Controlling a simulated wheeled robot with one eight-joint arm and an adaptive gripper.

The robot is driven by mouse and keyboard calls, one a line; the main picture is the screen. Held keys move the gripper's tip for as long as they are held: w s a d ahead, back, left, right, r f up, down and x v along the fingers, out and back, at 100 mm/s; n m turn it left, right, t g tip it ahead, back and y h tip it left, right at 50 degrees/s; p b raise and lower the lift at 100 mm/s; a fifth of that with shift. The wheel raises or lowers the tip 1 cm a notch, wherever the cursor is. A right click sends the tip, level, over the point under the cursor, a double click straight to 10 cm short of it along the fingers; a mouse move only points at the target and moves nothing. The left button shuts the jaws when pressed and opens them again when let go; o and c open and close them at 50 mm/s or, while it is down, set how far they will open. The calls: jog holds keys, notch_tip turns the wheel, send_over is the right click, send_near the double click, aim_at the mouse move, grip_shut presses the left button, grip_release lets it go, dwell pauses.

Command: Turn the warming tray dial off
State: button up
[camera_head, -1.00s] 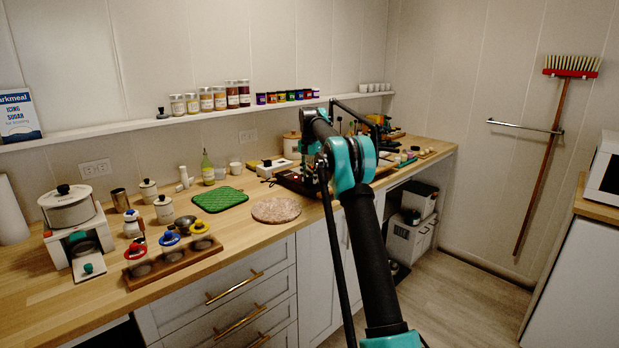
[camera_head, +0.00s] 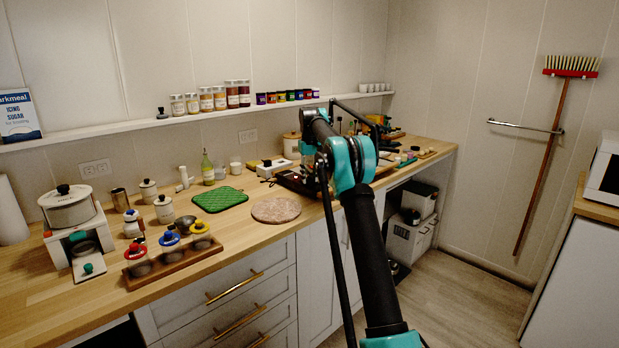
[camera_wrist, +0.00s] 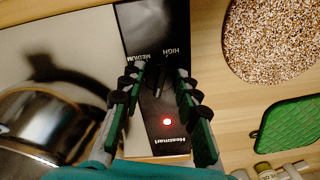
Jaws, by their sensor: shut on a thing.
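In the wrist view the warming tray's black control panel (camera_wrist: 168,142) shows the words HIGH, MEDIUM and Heatmart. A red light (camera_wrist: 167,122) on it is lit. The dark dial (camera_wrist: 157,78) sits between the fingertips of my gripper (camera_wrist: 156,74), which is shut on it. The dial's setting is hard to read, as the fingers and the dark panel hide part of the markings. In the head view the dark tray (camera_head: 292,182) lies on the counter, partly behind my arm, and my gripper is hidden there.
In the wrist view a shiny pot (camera_wrist: 45,120) stands left of the panel. A round speckled mat (camera_head: 276,210) and a green quilted pad (camera_head: 220,199) lie left of the tray in the head view. A bottle (camera_head: 207,168) stands behind the pad.

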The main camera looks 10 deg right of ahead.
jog(key=shift+n, duration=1.9)
jog(key=o, duration=1.2)
jog(key=shift+c, duration=0.2)
jog(key=shift+r, duration=0.1)
notch_tip(320, 180, up, 7)
jog(key=shift+r, duration=0.15)
